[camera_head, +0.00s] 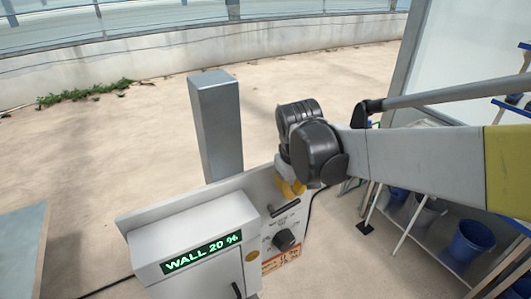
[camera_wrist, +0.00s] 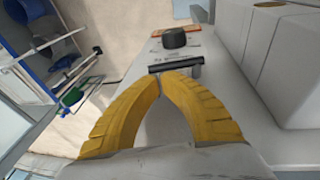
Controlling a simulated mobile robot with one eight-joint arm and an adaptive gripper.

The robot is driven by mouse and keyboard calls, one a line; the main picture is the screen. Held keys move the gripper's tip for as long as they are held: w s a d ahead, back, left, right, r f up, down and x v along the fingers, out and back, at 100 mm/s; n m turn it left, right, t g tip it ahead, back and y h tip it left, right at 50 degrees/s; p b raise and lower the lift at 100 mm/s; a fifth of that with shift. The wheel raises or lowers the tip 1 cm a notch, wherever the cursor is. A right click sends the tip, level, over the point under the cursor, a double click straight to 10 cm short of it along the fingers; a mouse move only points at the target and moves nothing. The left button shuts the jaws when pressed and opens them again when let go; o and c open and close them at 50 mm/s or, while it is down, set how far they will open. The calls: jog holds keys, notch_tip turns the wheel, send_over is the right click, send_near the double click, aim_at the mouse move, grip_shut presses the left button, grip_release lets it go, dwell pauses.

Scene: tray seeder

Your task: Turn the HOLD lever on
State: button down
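A white control panel (camera_head: 262,190) stands on a seeder machine. It carries a dark bar (camera_head: 285,207) that may be the HOLD lever; its label is too small to read. The bar also shows in the wrist view (camera_wrist: 176,66), just beyond my fingertips. My gripper (camera_head: 291,188) has yellow fingers and hangs over the panel's upper end, close to the bar. In the wrist view the fingertips (camera_wrist: 160,82) meet at the bar's near edge. Whether they touch it or pinch any part cannot be told. The lever's position is unclear.
A black knob (camera_head: 286,240) sits below the bar, beside an orange label (camera_head: 282,258). A white box (camera_head: 200,235) with a green "WALL 20 %" display adjoins on the left. A grey post (camera_head: 216,120) rises behind. Shelving with blue buckets (camera_head: 472,240) stands right.

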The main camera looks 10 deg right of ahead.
aim_at(294, 201)
jog(key=shift+x, duration=1.5)
jog(key=shift+b+x, duration=1.1)
jog(key=shift+b, duration=0.1)
jog(key=shift+s+d, duration=0.1)
jog(key=shift+s, duration=0.1)
jog(key=shift+r, duration=0.1)
